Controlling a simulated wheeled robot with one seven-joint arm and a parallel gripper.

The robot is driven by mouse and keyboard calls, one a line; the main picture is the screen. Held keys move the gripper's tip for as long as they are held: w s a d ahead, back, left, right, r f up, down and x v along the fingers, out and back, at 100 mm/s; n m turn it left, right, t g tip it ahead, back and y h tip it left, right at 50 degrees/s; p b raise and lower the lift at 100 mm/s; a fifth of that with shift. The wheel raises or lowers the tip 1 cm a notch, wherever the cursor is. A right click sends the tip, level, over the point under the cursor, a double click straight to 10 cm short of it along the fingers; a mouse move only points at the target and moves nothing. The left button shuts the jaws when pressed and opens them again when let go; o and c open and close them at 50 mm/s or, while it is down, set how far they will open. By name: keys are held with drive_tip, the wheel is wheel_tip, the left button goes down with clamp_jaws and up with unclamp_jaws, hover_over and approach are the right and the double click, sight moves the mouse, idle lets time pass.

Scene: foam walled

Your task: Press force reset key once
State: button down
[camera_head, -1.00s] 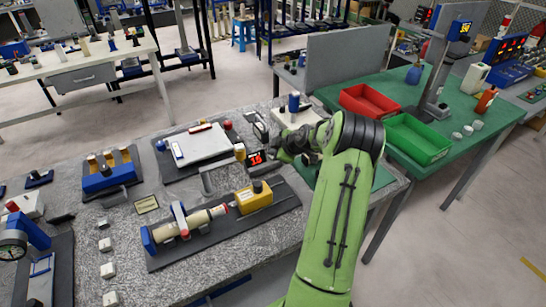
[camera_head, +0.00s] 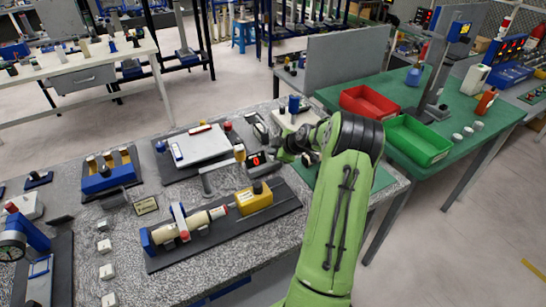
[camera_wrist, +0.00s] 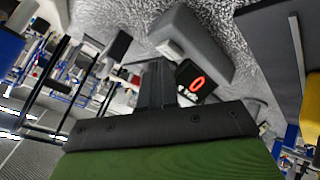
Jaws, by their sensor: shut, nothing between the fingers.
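A small black display box (camera_head: 256,160) with a red readout stands on the grey speckled bench. In the wrist view the display (camera_wrist: 196,84) reads 0 in red. My gripper (camera_head: 279,154) is just to the right of the display, low over the bench. In the wrist view my gripper's dark fingers (camera_wrist: 156,84) are together, with their tips close to the left of the display. I cannot make out the force reset key, and I cannot tell whether the fingertips touch anything.
A yellow block rig with a cylinder (camera_head: 254,198) lies in front of the display. A grey bracket (camera_head: 216,180) and a white plate (camera_head: 203,146) are to its left. A red tray (camera_head: 368,103) and a green tray (camera_head: 419,139) sit on the green table behind my arm.

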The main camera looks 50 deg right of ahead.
drive_tip(key=shift+r, duration=0.4)
drive_tip(key=shift+r+p, duration=1.1)
drive_tip(key=shift+r, duration=1.4)
